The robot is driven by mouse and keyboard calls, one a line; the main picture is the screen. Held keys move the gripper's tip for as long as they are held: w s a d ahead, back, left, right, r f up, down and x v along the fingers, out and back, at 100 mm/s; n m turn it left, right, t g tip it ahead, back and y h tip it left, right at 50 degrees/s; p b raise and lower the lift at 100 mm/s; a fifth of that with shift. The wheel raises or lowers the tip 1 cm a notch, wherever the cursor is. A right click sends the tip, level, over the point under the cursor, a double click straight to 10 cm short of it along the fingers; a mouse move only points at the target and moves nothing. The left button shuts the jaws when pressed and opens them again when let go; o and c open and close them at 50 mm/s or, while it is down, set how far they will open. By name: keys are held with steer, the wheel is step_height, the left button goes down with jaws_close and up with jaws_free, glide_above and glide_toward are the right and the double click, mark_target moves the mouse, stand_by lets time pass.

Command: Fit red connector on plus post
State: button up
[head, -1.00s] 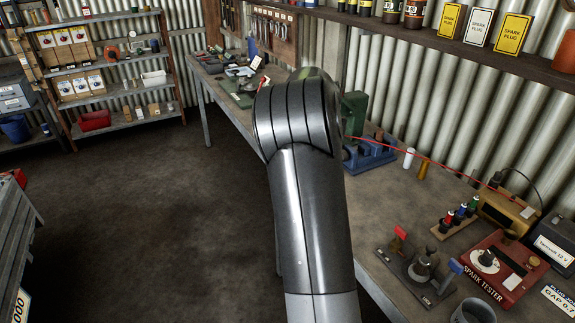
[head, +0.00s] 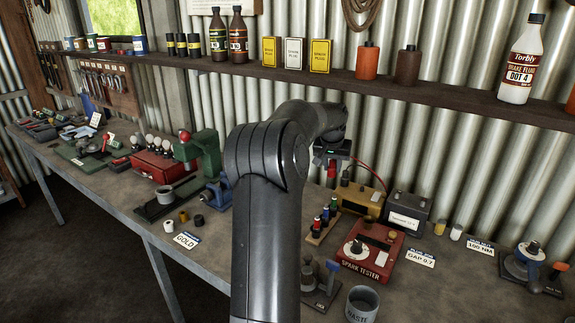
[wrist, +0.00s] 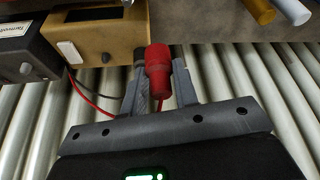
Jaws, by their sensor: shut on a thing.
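My gripper (head: 332,163) is shut on the red connector (head: 332,172), above the bench near the left end of the tan box. In the wrist view the red connector (wrist: 157,72) sits between the grey fingers (wrist: 160,92). A thin red lead runs from it towards the boxes. I cannot make out a plus mark on any post.
The red spark tester (head: 368,255) and a rack of coloured bottles (head: 322,222) stand in front of the boxes. A green press (head: 198,155) is to the left. The corrugated wall (head: 450,130) is close behind, under the shelf (head: 400,85).

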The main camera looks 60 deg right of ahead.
steer(key=s+d+m, duration=0.2)
steer(key=s+d, duration=0.2)
steer(key=s, duration=1.2)
steer(key=m+g, duration=0.1)
glide_above(424, 202)
steer(key=shift+w+r, duration=0.1)
steer(key=shift+r, duration=0.35)
steer(key=shift+f, duration=0.95)
steer(key=shift+f, duration=1.2)
steer(key=o, duration=1)
steer(key=shift+o, duration=0.6)
steer(key=o, duration=0.3)
